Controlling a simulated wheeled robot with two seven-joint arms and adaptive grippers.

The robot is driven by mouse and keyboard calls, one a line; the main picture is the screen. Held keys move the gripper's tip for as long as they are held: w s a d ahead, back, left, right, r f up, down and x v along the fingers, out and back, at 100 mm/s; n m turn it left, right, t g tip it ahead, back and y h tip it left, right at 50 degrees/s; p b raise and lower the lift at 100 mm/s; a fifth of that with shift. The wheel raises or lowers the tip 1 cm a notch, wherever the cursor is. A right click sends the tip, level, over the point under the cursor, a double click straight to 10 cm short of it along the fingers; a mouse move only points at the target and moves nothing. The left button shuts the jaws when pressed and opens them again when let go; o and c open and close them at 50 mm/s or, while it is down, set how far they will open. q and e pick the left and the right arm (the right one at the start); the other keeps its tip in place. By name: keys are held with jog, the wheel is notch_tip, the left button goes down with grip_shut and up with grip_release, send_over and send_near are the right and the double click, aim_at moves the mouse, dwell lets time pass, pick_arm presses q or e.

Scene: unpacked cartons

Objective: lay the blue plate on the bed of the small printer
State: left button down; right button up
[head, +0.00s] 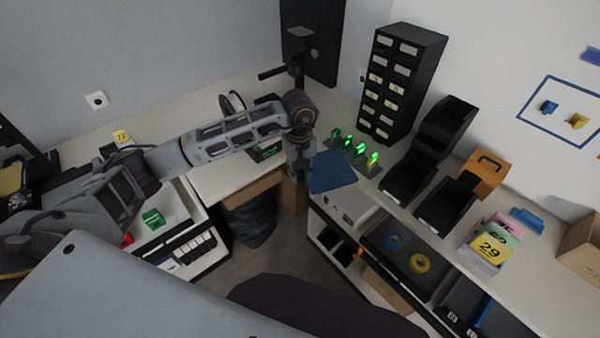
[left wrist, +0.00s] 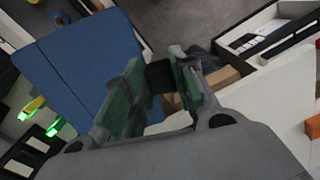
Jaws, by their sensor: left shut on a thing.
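The blue plate (head: 333,172) is a flat, dark blue square, held tilted in the air at the right corner of the benches. In the left wrist view the plate (left wrist: 85,62) fills the upper left, with a line across it. My left gripper (head: 306,165) is at the plate's left edge and shut on it. In the left wrist view its green-padded fingers (left wrist: 155,92) stand apart; the exact contact is hard to see. A black upright stand with a crossbar (head: 298,48) behind my wrist may be the small printer; its bed is not clear. My right gripper is out of view.
Small green-lit holders (head: 357,150) stand on the right bench close beside the plate. Behind them is a black drawer cabinet (head: 398,85), with black bins (head: 410,178) to the right. A spool (head: 232,103) and a dark box (head: 265,148) are near my forearm.

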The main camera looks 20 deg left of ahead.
pick_arm(q)
jog(key=n, duration=0.5)
jog(key=shift+a+r+n, duration=0.2)
jog(key=shift+a+n, duration=0.2)
jog(key=n, duration=0.5)
jog(key=shift+s+a+n, duration=0.2)
jog(key=shift+a+n, duration=0.05)
jog(key=shift+n, duration=0.05)
jog(key=shift+s+a+n, duration=0.15)
jog(key=shift+a+n, duration=0.05)
jog(key=shift+n, duration=2.25)
jog(key=shift+s+a+n, duration=0.1)
jog(key=shift+a+n, duration=0.05)
jog(key=shift+n, duration=2.3)
jog(key=shift+n, duration=0.3)
